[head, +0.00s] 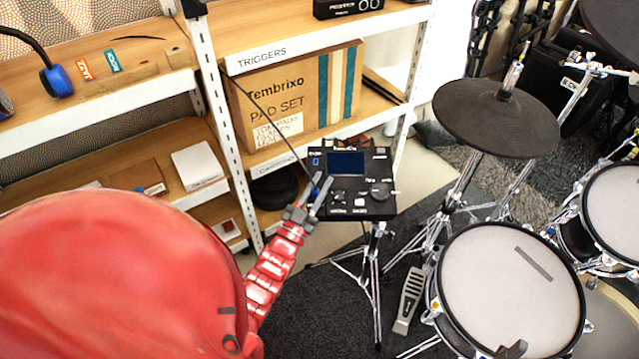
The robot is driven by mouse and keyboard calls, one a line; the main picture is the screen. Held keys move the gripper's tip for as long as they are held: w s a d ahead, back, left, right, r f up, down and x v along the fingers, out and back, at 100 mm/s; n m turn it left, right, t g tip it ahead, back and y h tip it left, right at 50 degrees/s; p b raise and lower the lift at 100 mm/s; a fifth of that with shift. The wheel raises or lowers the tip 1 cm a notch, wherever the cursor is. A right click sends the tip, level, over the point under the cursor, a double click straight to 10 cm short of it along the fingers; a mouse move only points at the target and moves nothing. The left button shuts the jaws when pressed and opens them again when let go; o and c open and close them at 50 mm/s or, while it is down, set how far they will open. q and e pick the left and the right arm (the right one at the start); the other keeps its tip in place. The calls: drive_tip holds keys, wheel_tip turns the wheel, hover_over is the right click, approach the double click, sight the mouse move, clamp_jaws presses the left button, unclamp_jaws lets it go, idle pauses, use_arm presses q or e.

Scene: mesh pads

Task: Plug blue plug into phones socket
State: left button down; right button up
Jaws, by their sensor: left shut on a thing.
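The black drum module (377,209) stands on a stand at the centre, with a screen, a knob and several buttons. A small blue mark (316,162) shows on its left side; I cannot make out which opening is the phones socket. My left gripper (319,183) is at the module's left front edge, its fingers pointing up at it. It is shut on the small blue plug (316,191), mostly hidden between the fingers. A thin dark cable (262,108) runs from there up to the left.
A shelf rack with a white post (228,150) stands left of the module, holding a cardboard box (290,95) and blue headphones (58,80). A cymbal (497,118) and a drum pad (508,285) stand on the right. Stand legs and a pedal (409,300) occupy the floor.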

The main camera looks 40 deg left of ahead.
use_arm(q)
drive_tip(key=shift+f, duration=0.2)
drive_tip(key=c, duration=0.7)
unclamp_jaws()
drive_tip(key=shift+w, duration=0.1)
drive_tip(key=shift+o, duration=0.2)
drive_tip(key=v, duration=1.7)
drive_tip(key=shift+s, duration=0.3)
drive_tip(key=shift+r, duration=0.1)
